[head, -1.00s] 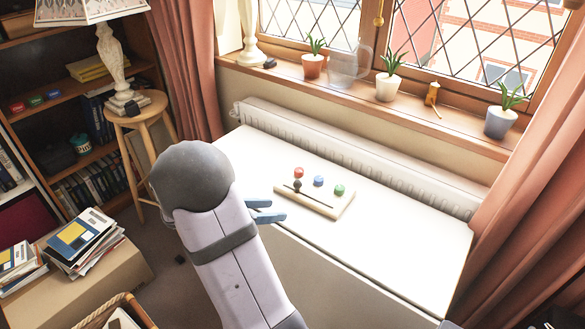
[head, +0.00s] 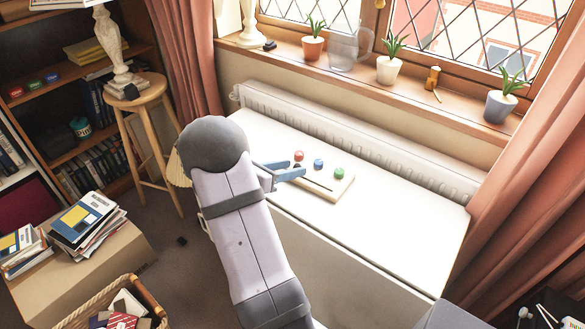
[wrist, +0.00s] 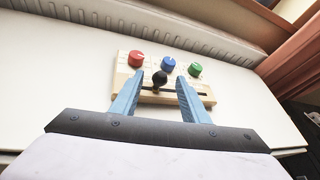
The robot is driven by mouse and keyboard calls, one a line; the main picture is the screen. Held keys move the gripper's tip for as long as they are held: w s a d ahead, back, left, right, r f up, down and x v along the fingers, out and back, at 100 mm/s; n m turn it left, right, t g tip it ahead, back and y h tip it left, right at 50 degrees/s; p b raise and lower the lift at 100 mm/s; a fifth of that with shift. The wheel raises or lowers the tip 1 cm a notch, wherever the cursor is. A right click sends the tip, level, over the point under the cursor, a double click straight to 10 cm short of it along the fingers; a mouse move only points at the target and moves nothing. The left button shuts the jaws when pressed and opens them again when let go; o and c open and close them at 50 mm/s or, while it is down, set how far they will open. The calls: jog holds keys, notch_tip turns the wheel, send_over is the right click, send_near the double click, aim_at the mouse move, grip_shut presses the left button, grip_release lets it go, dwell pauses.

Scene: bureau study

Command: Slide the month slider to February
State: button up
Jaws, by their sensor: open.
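The month slider is a wooden board (wrist: 209,99) with a dark slot along its near side, lying on the white table. It also shows in the head view (head: 345,186). A black round knob (wrist: 159,78) stands at the left part of the slot. Behind it are a red knob (wrist: 136,59), a blue knob (wrist: 168,63) and a green knob (wrist: 195,69). My gripper (wrist: 157,86) is open, its blue fingers on either side of the black knob in the wrist view. I cannot tell whether they touch it. In the head view the fingers (head: 291,170) partly hide the knob. Month labels are unreadable.
The white table (head: 400,218) is clear to the right of the board. A white radiator (head: 350,139) runs behind it under the sill with potted plants. A wooden stool (head: 150,84) with a lamp stands left. A wicker basket (head: 150,301) is on the floor.

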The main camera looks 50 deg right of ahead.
jog(key=shift+x, duration=0.8)
jog(key=shift+c, duration=0.2)
grip_shut()
jog(key=shift+w+a+p, duration=0.1)
jog(key=shift+w+p, duration=0.25)
jog(key=shift+w, duration=1.05)
jog(key=shift+o, duration=0.2)
grip_release()
jog(key=shift+v, duration=3.7)
